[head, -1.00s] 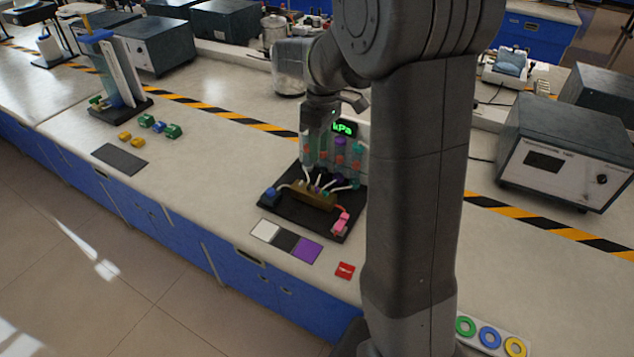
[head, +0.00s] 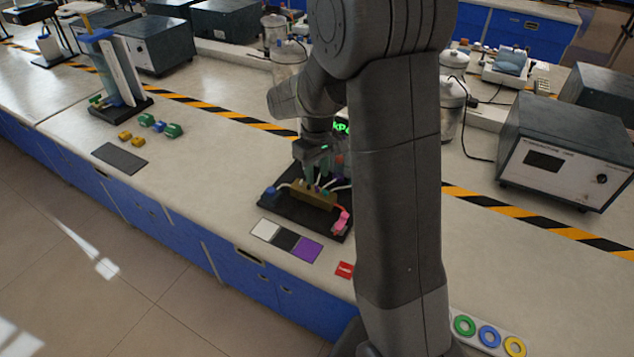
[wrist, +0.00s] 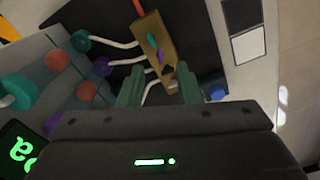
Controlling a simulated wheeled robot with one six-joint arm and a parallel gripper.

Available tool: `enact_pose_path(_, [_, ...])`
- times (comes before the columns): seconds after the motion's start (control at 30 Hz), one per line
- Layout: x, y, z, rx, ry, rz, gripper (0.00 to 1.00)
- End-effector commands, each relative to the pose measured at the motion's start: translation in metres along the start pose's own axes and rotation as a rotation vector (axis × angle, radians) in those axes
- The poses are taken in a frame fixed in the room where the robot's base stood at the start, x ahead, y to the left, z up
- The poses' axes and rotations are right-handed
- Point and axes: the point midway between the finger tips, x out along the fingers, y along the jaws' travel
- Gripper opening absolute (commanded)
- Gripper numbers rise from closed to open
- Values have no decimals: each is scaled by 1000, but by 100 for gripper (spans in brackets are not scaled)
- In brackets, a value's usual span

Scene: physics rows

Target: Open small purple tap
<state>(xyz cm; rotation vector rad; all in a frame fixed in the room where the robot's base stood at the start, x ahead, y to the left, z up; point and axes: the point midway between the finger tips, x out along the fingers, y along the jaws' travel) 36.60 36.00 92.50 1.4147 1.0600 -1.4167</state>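The small purple tap (wrist: 160,57) sits on a brass block (wrist: 152,32) in the wrist view, between a teal tap (wrist: 151,41) and a darker reddish one. The brass block also shows in the head view (head: 314,197), on a black base. My gripper (wrist: 159,76) has its two green fingers apart, with nothing between them that I can see held. In the head view my gripper (head: 317,175) points down just above the block. Whether the fingertips touch any tap cannot be told.
A larger purple knob (wrist: 101,66), a teal knob (wrist: 81,41) and orange knobs stand on the panel beside the block, with white tubes running between. A pink part (head: 341,222) and a blue part (head: 270,193) flank the block.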

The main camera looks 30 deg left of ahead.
Motion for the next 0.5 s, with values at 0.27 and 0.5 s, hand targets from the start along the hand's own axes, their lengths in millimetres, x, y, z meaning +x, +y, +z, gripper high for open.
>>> enact_pose_path(0.27, [37, 0, 0, 0, -1, -1, 31])
enact_pose_path(0.5, [42, 0, 0, 0, 1, 0, 31])
